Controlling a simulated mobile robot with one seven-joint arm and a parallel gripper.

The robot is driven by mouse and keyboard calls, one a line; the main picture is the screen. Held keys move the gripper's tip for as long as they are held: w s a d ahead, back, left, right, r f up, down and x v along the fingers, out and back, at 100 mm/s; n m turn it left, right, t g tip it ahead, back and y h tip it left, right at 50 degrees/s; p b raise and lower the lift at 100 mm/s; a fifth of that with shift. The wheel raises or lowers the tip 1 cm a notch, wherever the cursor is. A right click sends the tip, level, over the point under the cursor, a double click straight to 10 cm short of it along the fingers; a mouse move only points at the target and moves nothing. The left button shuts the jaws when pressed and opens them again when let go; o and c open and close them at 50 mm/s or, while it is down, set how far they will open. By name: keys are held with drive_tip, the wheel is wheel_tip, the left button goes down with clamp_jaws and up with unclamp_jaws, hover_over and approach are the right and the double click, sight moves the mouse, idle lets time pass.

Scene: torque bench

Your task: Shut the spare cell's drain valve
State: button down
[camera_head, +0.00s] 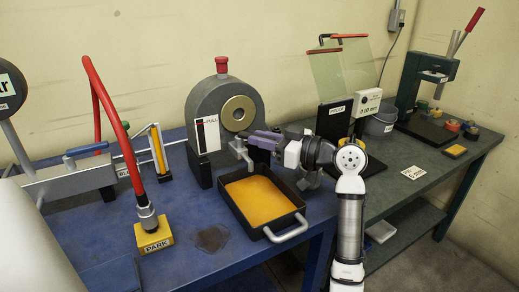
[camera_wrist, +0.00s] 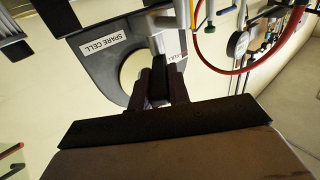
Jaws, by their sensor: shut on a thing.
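The spare cell (camera_head: 223,95) is a grey arched housing with a red cap and a brass disc, standing at the back of the blue bench. It also shows upside down in the wrist view (camera_wrist: 95,60), with its SPARE CELL label. A grey drain spout (camera_head: 240,152) sticks out low on its front, over a black tray (camera_head: 285,225) of orange liquid. My gripper (camera_head: 248,138) reaches in from the right at the spout. In the wrist view my gripper (camera_wrist: 159,75) is shut on a dark lever-like piece (camera_wrist: 158,85), apparently the drain valve's handle. Fingers hide part of the valve.
A FULL card (camera_head: 207,134) stands at the spare cell's front. A red hose (camera_head: 110,105) runs to a yellow PARK block (camera_head: 153,235) at left. A dark patch (camera_head: 212,238) lies left of the tray. A glass-screened stand (camera_head: 338,115) and grey cup (camera_head: 380,122) are right.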

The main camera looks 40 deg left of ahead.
drive_tip(key=shift+w+a+n+g+h+b, duration=0.1)
drive_tip(key=shift+w+n+g+h+b, duration=0.15)
drive_tip(key=shift+n+g, duration=0.3)
drive_tip(key=shift+w+a+n+g+h+b, duration=0.15)
drive_tip(key=shift+w+n+g, duration=0.15)
drive_tip(key=shift+g, duration=0.45)
drive_tip(key=shift+d, duration=0.1)
drive_tip(key=c, duration=1.3)
unclamp_jaws()
drive_tip(key=b+v, duration=0.2)
drive_tip(key=v, duration=1.2)
drive_tip(key=shift+b, duration=0.3)
drive_tip(key=shift+c, duration=0.4)
